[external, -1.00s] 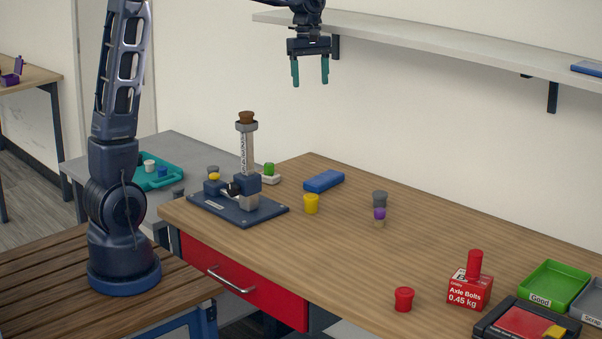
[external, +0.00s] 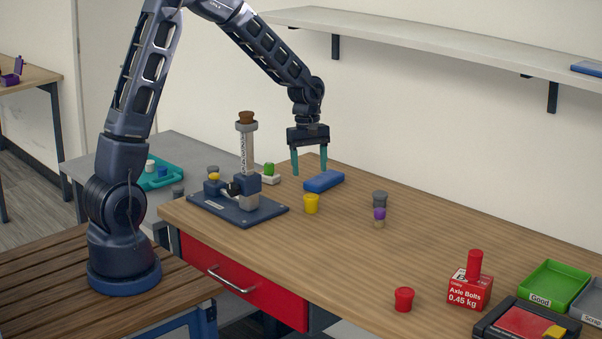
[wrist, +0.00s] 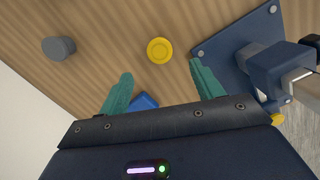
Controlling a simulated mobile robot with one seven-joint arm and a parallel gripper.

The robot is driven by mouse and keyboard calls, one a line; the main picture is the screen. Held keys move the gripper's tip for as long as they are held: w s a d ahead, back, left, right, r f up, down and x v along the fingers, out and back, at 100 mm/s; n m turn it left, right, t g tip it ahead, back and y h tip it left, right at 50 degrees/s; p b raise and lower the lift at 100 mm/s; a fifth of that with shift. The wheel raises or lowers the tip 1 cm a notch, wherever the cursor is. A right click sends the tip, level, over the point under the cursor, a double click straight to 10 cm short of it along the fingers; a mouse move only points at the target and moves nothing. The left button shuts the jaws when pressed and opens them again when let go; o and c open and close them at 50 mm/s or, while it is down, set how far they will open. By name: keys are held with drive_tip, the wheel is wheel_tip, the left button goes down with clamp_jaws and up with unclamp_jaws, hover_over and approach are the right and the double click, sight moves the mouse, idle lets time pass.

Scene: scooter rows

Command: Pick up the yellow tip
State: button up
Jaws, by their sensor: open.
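The yellow tip (external: 311,203) is a small yellow cup-like piece standing on the wooden workbench, just right of the dark blue fixture plate. In the wrist view the yellow tip (wrist: 159,50) shows from above as a round disc, ahead of and roughly between my fingers. My gripper (external: 310,172) has teal fingers spread apart with nothing between them. It hangs pointing down above the bench, over the blue block (external: 324,181) in the external picture and higher than the tip. The fingers (wrist: 160,88) also show in the wrist view.
The blue fixture (external: 238,208) with an upright post stands left of the tip. A grey piece (external: 380,198) and a purple-topped piece (external: 379,215) stand to the right. A red cup (external: 404,299), red bolt box (external: 468,289) and green tray (external: 554,286) are farther right. Bench between is clear.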

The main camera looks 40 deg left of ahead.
sight(311, 196)
drive_tip(key=f, duration=0.6)
drive_tip(key=d+f, duration=0.1)
drive_tip(key=f, duration=0.3)
drive_tip(key=shift+s, duration=0.2)
drive_tip(key=c, duration=1.1)
drive_tip(key=shift+r, duration=0.1)
